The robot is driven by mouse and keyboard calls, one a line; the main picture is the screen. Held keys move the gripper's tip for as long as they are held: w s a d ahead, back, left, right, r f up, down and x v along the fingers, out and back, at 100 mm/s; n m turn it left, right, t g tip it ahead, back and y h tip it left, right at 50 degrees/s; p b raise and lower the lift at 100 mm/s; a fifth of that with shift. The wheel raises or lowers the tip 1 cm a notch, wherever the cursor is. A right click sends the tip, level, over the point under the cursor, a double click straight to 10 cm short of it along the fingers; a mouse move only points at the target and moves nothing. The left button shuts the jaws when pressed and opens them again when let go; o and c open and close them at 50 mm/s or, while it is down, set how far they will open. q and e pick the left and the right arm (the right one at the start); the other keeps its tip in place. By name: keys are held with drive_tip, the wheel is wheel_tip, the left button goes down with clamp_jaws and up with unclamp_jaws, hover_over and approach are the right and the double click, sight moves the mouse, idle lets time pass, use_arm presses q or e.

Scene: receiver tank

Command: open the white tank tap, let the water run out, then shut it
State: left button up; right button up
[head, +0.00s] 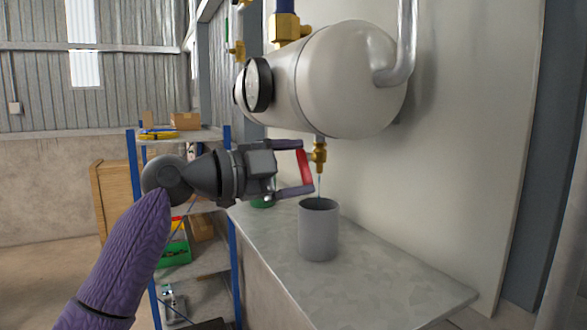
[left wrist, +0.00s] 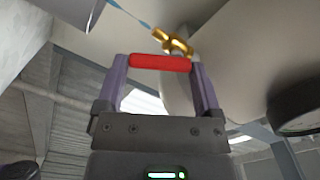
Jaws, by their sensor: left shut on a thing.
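The white tank (head: 345,80) is mounted on the wall panel. Its brass tap (head: 319,153) hangs from the underside and has a red lever handle (head: 305,168). My left gripper (head: 300,168) is shut on the red handle, which lies between its two purple fingers; the handle also shows in the left wrist view (left wrist: 160,62). A thin bluish stream of water (head: 319,185) runs from the tap down toward the grey cup (head: 318,230), which stands upright on the bench directly below. The inside of the cup is mostly hidden. My right gripper is out of view.
The grey bench top (head: 385,275) is clear to the right of the cup. A round gauge (head: 258,84) sits on the tank's left end. A blue-framed shelf (head: 134,165) with boxes and a green bin (head: 176,251) stands behind my left arm.

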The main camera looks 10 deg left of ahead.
use_arm(q)
drive_tip(key=o, duration=1)
drive_tip(key=shift+s+a, duration=0.15)
drive_tip(key=shift+a, duration=0.05)
drive_tip(key=b+v, duration=0.3)
drive_tip(key=v, duration=0.6)
drive_tip(key=shift+s+a+b, duration=0.15)
drive_tip(key=shift+b, duration=0.25)
